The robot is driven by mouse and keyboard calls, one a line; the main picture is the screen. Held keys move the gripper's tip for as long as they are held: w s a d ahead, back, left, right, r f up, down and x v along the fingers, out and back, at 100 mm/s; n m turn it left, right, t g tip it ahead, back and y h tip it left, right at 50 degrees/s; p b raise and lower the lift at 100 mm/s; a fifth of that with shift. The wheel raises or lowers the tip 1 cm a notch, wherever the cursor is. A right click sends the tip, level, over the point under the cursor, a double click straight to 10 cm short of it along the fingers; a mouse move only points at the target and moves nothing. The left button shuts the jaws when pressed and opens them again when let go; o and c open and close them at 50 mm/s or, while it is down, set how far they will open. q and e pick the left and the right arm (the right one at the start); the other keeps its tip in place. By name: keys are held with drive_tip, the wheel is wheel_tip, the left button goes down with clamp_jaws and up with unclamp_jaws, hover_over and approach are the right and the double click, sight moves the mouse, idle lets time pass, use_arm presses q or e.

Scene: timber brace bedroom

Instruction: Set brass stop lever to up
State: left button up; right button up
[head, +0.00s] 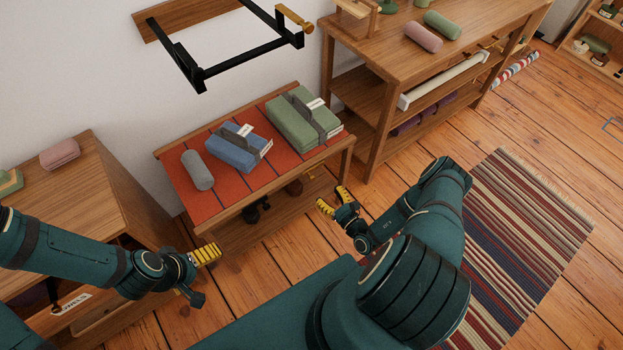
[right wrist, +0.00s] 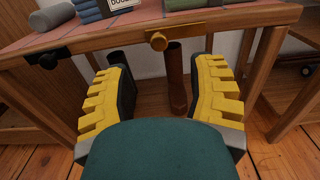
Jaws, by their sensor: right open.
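In the right wrist view a brass lever (right wrist: 185,32) with a round knob end lies roughly level along the front edge of the red-topped bench (head: 215,215). It shows above the gap between my right fingers, apart from them. Another brass lever (head: 293,18) sits at the end of the black wall frame (head: 250,62). My right gripper (head: 333,199) is open and empty in front of the bench; its fingers also show in the right wrist view (right wrist: 158,80).
A black lever (right wrist: 45,59) is on the bench front. A grey roll (head: 197,170), blue bundle (head: 238,150) and green bundle (head: 300,120) lie on top. A wooden cabinet (head: 95,190) stands left, a shelf table (head: 385,45) right. A striped rug (head: 530,220) covers the right floor.

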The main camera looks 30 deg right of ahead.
sight(314, 179)
drive_tip(key=w, duration=0.3)
drive_tip(key=w+b, duration=0.1)
drive_tip(key=w, duration=0.5)
drive_tip(key=shift+w+a, duration=0.15)
drive_tip(key=shift+a, duration=0.25)
clamp_jaws()
